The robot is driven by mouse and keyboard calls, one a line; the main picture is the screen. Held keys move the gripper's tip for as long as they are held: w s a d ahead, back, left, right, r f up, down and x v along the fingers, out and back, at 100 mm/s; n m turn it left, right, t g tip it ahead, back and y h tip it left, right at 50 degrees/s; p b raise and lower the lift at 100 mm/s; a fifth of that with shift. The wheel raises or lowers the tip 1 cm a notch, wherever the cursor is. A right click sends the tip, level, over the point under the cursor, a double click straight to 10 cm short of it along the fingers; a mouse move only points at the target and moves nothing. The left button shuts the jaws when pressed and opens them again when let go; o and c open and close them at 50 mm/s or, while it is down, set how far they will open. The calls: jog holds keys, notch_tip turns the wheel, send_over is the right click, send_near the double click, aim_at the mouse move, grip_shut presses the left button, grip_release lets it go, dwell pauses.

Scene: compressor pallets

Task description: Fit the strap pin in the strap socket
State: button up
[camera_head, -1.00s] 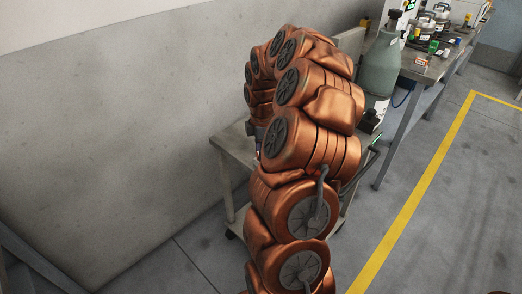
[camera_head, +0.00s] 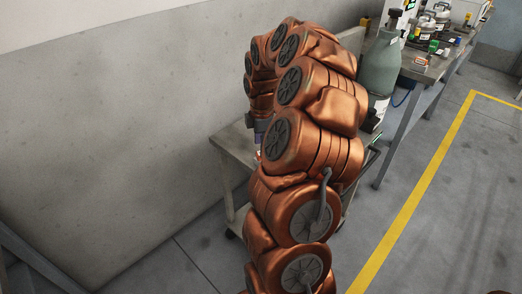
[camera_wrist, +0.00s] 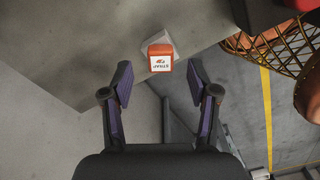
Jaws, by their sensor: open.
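A small orange block with a white label reading "STRAP" (camera_wrist: 160,60) is at the top middle of the wrist view, beside a pale grey piece at the edge of the grey tabletop. I cannot tell whether it is the strap pin or the strap socket. My gripper (camera_wrist: 160,80) is open, its two dark fingers apart on either side of the block's line, with nothing between them. The block lies beyond the fingertips. In the head view my arm hides most of the gripper; a small red and white spot (camera_head: 258,155) shows at the table.
The grey metal table (camera_head: 232,140) stands near the wall. A green gas cylinder (camera_head: 379,68) stands behind my arm. A long bench (camera_head: 425,72) with several small items runs to the back right. Brown wire mesh (camera_wrist: 290,45) is at the wrist view's upper right.

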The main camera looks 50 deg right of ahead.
notch_tip(320, 180, up, 9)
jog(key=shift+r, duration=0.2)
dwell(0.8)
jog(key=s+a+r+m+p, duration=0.2)
jog(key=s+a+r+p, duration=0.15)
jog(key=a, duration=0.75)
jog(key=s+a+r+m+p, duration=0.2)
jog(key=a+r, duration=0.2)
jog(key=a, duration=0.7)
jog(key=s+a+m+g+p, duration=0.1)
jog(key=s+a+m, duration=0.3)
jog(key=s, duration=0.5)
jog(key=s+a+m+p, duration=0.3)
jog(key=s+a, duration=0.4)
jog(key=s, duration=0.2)
jog(key=shift+m+g+p, duration=0.3)
jog(key=shift+m+g, duration=0.1)
